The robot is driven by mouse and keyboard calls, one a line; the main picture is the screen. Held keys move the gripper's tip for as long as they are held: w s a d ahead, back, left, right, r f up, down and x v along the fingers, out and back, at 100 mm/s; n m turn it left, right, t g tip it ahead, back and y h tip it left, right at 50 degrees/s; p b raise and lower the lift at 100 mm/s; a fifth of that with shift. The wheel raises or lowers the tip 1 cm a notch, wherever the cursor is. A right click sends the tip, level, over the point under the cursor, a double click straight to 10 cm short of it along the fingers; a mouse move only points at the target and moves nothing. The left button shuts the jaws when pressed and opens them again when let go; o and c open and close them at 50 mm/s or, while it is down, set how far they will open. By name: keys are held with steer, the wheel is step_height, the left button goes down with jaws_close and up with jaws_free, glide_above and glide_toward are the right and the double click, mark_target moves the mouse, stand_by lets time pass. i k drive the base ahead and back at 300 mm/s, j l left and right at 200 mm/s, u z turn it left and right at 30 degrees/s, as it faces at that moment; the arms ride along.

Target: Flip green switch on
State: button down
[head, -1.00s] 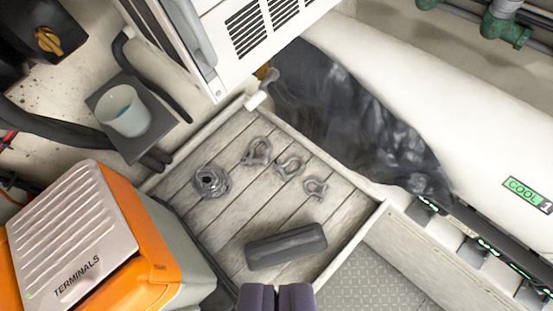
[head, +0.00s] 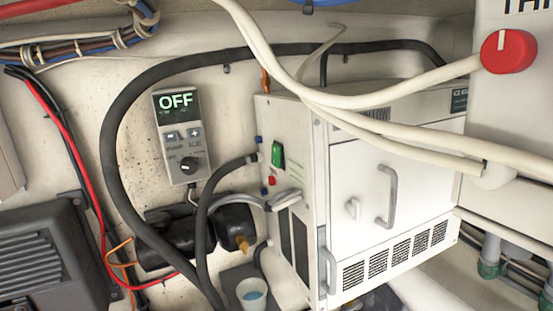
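The green switch (head: 278,155) is a small green rocker on the narrow left side of a white boxy unit (head: 392,185). A small red button (head: 272,180) sits just below it. I cannot tell from this view which way the rocker is tilted. A grey control panel (head: 179,137) on the wall to the left shows "OFF" on its display and has a black knob (head: 188,165). My gripper does not show in this view.
Thick white hoses (head: 300,90) cross in front of the unit's top. A black hose (head: 112,150) loops around the panel. A red knob (head: 508,51) is at upper right. A grey vented box (head: 50,260) stands lower left, a cup (head: 252,293) at the bottom.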

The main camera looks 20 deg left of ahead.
mark_target(275, 150)
steer(key=u, duration=1.6)
steer(key=i+l, duration=0.2)
steer(key=l, duration=0.2)
steer(key=i+l, duration=0.15)
steer(key=l, duration=0.2)
